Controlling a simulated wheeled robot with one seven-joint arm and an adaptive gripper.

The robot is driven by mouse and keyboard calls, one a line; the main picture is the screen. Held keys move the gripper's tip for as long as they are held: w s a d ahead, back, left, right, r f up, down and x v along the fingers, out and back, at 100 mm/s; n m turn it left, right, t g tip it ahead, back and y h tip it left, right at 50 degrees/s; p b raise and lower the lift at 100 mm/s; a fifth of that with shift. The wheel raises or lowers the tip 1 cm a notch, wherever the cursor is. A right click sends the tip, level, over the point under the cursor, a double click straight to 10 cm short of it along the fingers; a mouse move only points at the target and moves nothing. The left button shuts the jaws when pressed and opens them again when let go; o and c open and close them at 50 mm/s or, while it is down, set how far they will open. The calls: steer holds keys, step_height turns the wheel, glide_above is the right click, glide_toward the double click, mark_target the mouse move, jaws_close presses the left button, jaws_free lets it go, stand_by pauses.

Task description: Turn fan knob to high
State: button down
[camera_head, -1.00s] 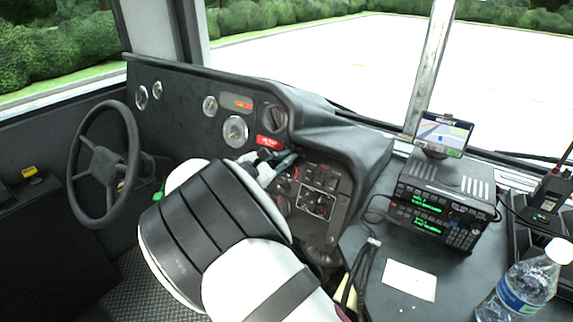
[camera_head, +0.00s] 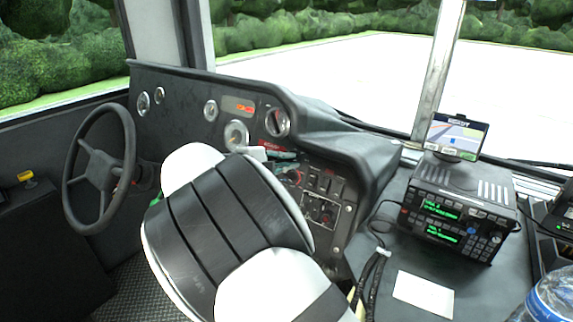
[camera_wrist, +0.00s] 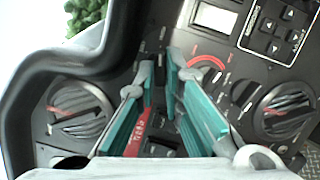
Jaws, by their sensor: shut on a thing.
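My gripper (camera_wrist: 164,78) has teal inner pads, with its fingertips close together at the dark dash panel (camera_wrist: 240,95) in the wrist view. It is shut on a small part there, apparently the fan knob, which the fingertips almost wholly hide. Its pointer and setting cannot be read. A red arc is printed on the panel just right of the fingertips. In the head view, my gripper (camera_head: 268,154) reaches the panel right of the steering wheel, and my white and black arm covers much of the area below.
Large round dials sit left (camera_wrist: 80,108) and right (camera_wrist: 284,110) of my fingers. The steering wheel (camera_head: 100,165) is left of my arm. A radio (camera_head: 455,218), a screen (camera_head: 455,137), a white card (camera_head: 423,293) and a bottle (camera_head: 548,298) are on the right console.

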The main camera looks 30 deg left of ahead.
stand_by(0.4)
steer(key=c, duration=1.7)
jaws_free()
steer(key=v, duration=1.2)
